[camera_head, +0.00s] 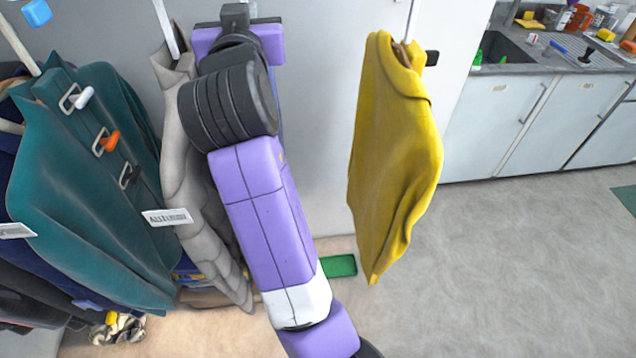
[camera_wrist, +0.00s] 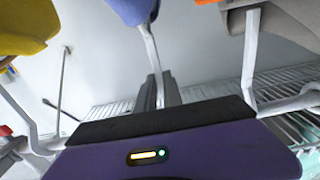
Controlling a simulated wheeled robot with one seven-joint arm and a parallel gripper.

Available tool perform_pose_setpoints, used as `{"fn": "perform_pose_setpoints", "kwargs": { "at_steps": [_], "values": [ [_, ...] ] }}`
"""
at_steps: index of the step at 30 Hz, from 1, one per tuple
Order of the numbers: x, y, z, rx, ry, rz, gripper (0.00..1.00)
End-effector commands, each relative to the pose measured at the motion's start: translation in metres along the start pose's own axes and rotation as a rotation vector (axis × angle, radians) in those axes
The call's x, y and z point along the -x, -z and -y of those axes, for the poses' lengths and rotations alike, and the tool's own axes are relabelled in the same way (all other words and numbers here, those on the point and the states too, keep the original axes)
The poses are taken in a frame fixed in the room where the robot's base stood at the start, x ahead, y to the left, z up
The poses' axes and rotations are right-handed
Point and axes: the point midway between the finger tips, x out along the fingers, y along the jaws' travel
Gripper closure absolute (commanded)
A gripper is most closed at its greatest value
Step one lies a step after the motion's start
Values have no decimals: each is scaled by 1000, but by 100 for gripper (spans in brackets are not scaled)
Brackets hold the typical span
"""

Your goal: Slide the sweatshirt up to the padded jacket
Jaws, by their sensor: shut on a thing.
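The grey padded jacket (camera_head: 186,160) hangs from a pale hook left of my arm; part of it is hidden behind the arm. In the wrist view its grey edge (camera_wrist: 290,18) shows at upper right. A lavender-blue garment (camera_wrist: 130,8), seemingly the sweatshirt, hangs at the top middle of the wrist view. In the head view my arm hides nearly all of it. My gripper (camera_wrist: 160,92) is shut on its pale hanger hook (camera_wrist: 150,52). The held hook stands apart from the jacket's hook (camera_wrist: 250,60). In the head view my gripper (camera_head: 236,14) is at the top.
A yellow garment (camera_head: 395,150) hangs alone to the right, with a clear gap from my arm. A teal coat (camera_head: 85,180) with toggles hangs left of the jacket. A wire rack (camera_wrist: 285,85) shows in the wrist view. A sink counter (camera_head: 560,65) stands far right; open floor (camera_head: 500,270) lies before it.

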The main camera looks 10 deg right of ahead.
Motion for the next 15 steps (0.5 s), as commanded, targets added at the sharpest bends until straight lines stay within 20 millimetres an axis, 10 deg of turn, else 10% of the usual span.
{"fn": "perform_pose_setpoints", "kwargs": {
  "at_steps": [4,8,15],
  "values": [
    [0,3,0,-1,0,-6,100],
    [0,2,0,-1,0,-5,66],
    [0,1,0,-1,0,-2,64]
  ]
}}
